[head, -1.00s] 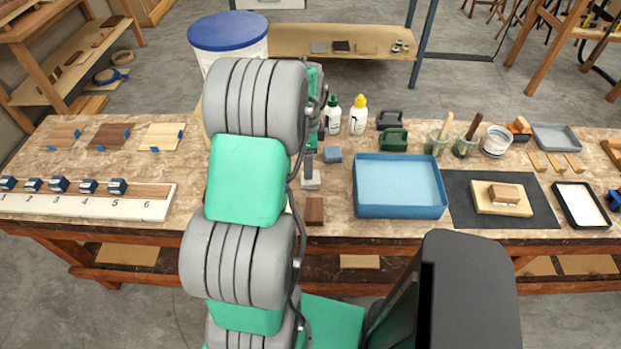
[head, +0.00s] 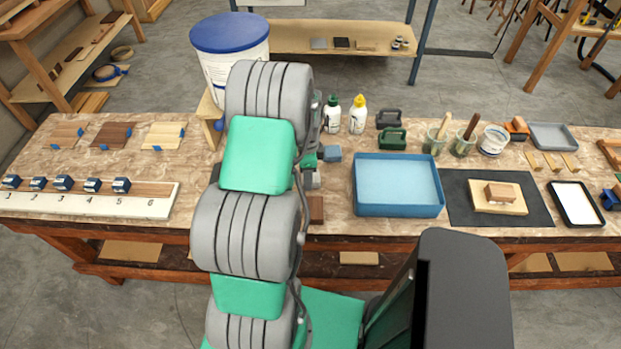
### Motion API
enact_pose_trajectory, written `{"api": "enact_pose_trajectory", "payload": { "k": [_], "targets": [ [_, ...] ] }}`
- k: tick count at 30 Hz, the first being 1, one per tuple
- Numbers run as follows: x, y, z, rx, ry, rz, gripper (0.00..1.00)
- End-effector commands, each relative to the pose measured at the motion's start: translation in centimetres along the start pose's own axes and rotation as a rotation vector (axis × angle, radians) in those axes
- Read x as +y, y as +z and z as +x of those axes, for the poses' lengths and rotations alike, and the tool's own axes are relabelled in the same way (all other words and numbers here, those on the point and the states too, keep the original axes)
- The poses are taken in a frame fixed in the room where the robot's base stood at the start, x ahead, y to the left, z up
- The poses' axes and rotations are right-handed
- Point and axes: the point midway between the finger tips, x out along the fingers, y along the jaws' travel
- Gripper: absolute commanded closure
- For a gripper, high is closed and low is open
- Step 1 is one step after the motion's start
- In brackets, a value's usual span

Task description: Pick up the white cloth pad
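A small whitish pad (head: 313,180), which looks like the white cloth pad, lies on the workbench just right of my arm. My arm partly covers its left side. It lies between a blue-grey block (head: 333,153) behind it and a brown block (head: 316,209) in front of it. My gripper (head: 309,166) shows only as a small dark and green part beside my arm, close to the whitish pad. Most of it is hidden behind my arm links. Its fingers are not clear, and I cannot tell whether it touches the pad.
A blue tray (head: 397,211) stands to the right, with a dark mat (head: 535,211) beyond it. A numbered white board (head: 90,205) lies at the left. A white bucket (head: 228,72) rises behind my arm.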

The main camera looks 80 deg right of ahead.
Motion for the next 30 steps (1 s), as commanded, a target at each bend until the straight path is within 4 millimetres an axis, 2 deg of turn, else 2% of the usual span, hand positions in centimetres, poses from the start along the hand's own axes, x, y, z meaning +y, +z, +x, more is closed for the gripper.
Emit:
{"api": "enact_pose_trajectory", "payload": {
  "k": [2,15,24,28,30],
  "targets": [
    [0.0,0.0,0.0,0.000,0.000,0.000,0.54],
    [0.0,0.0,0.0,0.000,0.000,0.000,0.88],
    [-0.1,0.0,-0.4,0.000,-0.001,0.000,0.88],
    [-0.2,0.0,-1.8,0.001,-0.004,0.000,0.88],
    [-0.2,0.0,-3.2,0.001,-0.006,0.000,0.88]
  ]
}}
